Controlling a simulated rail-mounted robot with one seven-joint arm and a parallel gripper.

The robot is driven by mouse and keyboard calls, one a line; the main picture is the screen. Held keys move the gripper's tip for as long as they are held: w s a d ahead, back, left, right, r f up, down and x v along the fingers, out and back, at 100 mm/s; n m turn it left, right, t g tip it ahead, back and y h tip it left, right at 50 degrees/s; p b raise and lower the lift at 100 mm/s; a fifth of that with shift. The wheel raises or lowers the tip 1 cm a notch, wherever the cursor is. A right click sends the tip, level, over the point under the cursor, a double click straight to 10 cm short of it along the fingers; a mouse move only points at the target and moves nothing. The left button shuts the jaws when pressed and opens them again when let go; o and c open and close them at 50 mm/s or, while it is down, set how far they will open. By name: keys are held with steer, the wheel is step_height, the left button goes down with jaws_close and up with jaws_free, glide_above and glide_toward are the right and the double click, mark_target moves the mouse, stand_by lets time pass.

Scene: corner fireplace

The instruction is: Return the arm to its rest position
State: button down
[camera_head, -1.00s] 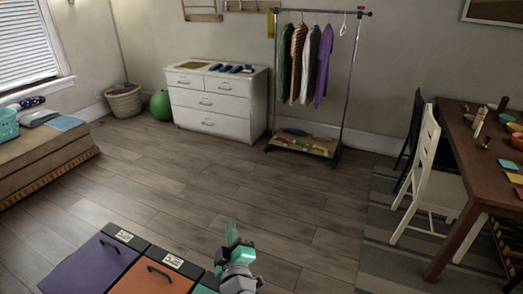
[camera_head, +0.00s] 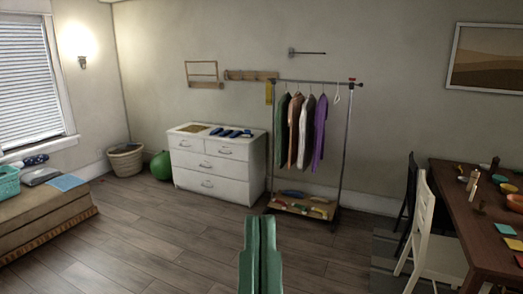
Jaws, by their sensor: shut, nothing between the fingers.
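My gripper (camera_head: 260,222) stands upright at the bottom middle of the head view, its two green fingers pointing up and lying side by side. It is shut and nothing shows between the fingers. It is seen against the bare wooden floor, in front of the dresser and the clothes rack. The rest of my arm is below the picture's edge.
A white dresser (camera_head: 212,187) and a clothes rack (camera_head: 345,150) with several garments stand at the back wall. A dining table (camera_head: 490,215) with a white chair (camera_head: 420,230) is at the right. A cushioned bench (camera_head: 45,218) is at the left. The middle floor (camera_head: 160,225) is clear.

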step_height(320, 180, up, 24)
steer(key=p, duration=2)
steer(key=shift+p, duration=0.35)
steer(key=shift+a+r, duration=0.1)
